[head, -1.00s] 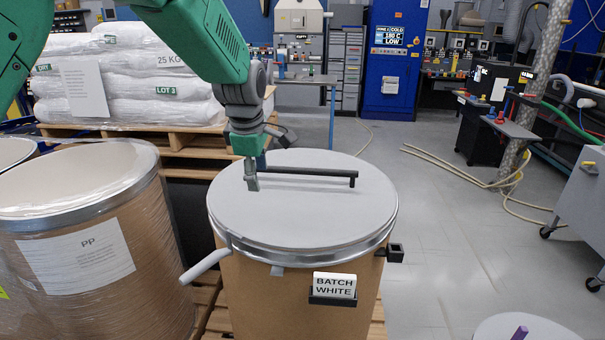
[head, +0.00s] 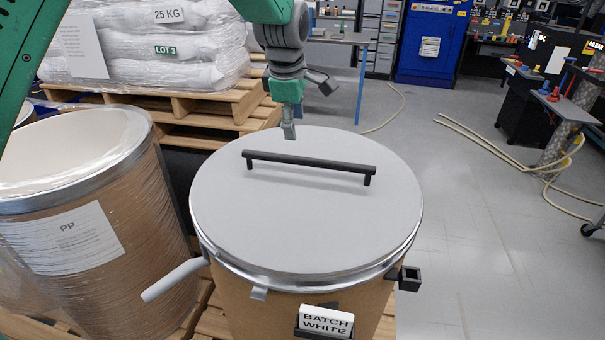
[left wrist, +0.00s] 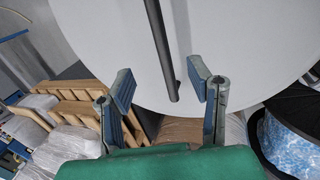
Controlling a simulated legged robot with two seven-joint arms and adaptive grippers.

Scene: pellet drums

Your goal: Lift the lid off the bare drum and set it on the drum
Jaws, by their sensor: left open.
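A flat grey lid (head: 310,220) with a black bar handle (head: 310,165) lies on a brown drum (head: 250,305) with a "BATCH WHITE" card (head: 326,321). A metal ring (head: 290,278) circles the rim, and its lever (head: 175,280) sticks out to the left. My left gripper (head: 289,131) hangs at the lid's far edge, behind the handle. In the left wrist view its fingers (left wrist: 162,84) are open and empty. The handle's end (left wrist: 174,95) appears between them, with no visible contact. My right gripper is not in view.
An open "PP" drum (head: 70,235) wrapped in film stands close on the left. Stacked white sacks (head: 170,45) on wooden pallets (head: 210,100) are behind. Hoses (head: 480,145) lie on the floor at right.

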